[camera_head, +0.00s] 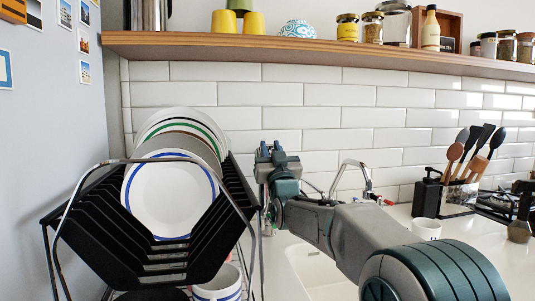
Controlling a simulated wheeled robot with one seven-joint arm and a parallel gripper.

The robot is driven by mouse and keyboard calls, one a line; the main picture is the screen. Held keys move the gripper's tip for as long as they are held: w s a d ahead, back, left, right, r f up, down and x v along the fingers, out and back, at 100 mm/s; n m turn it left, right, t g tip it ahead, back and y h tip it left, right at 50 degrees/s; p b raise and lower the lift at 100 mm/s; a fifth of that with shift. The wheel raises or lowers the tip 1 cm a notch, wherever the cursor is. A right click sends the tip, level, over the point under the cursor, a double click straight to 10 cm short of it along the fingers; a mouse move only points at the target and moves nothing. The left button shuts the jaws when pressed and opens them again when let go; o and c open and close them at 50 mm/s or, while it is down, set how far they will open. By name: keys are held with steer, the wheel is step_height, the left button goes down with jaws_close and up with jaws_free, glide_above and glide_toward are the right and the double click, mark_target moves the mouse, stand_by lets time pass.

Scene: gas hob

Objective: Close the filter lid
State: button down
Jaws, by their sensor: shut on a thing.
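I cannot make out a filter or its lid in this view. My gripper (270,152) is near the middle of the picture, in front of the white tiled wall and just right of the dish rack. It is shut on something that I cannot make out. My own wrist and arm hide much of what lies behind and below it.
A black dish rack (96,232) with several plates (170,200) stands close on the left. A tap (351,166) rises behind my arm, above a white sink (318,272). A white mug (426,229) and a utensil holder (458,197) stand right. A wooden shelf (300,47) runs above.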

steer(key=shift+s+f+b, duration=0.2)
steer(key=shift+f+b, duration=0.25)
steer(key=shift+f, duration=0.05)
steer(key=shift+s+f+b, duration=0.2)
steer(key=shift+f+b, duration=0.2)
steer(key=shift+f, duration=0.2)
steer(key=c, duration=1.2)
jaws_free()
steer(key=shift+r, duration=0.6)
steer(key=s+d+r+p, duration=0.3)
steer(key=d+r+p, duration=0.2)
steer(key=d+r, duration=0.5)
steer(key=shift+s+d, duration=0.25)
steer(key=shift+d, duration=0.35)
steer(key=shift+r+p, duration=0.15)
steer(key=shift+p, duration=0.3)
